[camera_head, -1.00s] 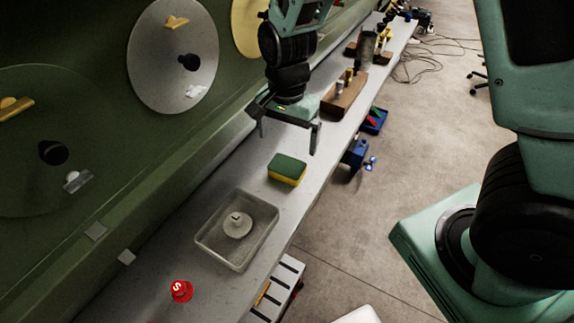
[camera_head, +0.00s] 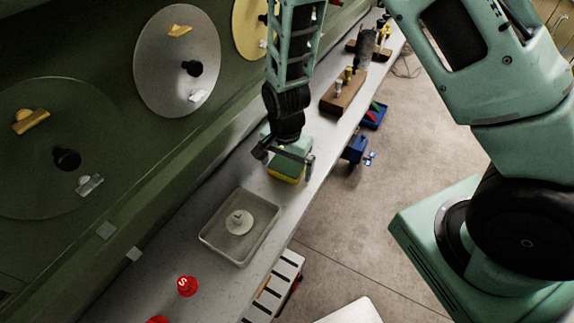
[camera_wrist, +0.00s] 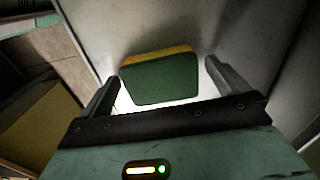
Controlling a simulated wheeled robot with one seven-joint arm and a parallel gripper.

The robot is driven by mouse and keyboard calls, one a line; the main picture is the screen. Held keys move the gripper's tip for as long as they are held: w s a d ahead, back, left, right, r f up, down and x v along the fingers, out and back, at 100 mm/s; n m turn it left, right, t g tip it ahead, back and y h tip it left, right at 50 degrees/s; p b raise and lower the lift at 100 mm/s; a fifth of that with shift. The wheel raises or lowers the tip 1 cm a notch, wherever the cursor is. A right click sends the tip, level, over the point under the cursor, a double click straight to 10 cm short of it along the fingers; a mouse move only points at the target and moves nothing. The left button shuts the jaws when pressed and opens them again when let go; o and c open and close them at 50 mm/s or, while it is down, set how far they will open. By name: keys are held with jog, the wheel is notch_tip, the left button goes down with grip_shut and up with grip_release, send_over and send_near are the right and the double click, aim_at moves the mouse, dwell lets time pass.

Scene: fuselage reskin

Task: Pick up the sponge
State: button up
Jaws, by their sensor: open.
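The sponge (camera_head: 287,174) is a yellow block with a green top, lying on the grey bench; my gripper partly hides it in the head view. In the wrist view the sponge (camera_wrist: 162,79) shows its green face and a yellow edge, between and a little beyond my fingers. My gripper (camera_head: 284,163) is open, just above the sponge, with one finger to each side of it. In the wrist view my gripper (camera_wrist: 160,84) has both fingers apart, with gaps to the sponge. I cannot tell whether any finger touches the bench.
A clear tray (camera_head: 208,238) with a white round piece (camera_head: 239,221) stands nearer on the bench (camera_head: 178,262). A red object (camera_head: 188,286) lies nearer still. A wooden block (camera_head: 342,92) stands beyond. The green panel wall (camera_head: 120,190) borders the bench on the left.

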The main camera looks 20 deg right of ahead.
aim_at(286, 165)
jog(key=shift+c, duration=0.3)
jog(key=c, duration=0.9)
jog(key=shift+c, duration=0.2)
jog(key=shift+r, duration=0.1)
notch_tip(286, 165, up, 10)
jog(key=b, duration=0.2)
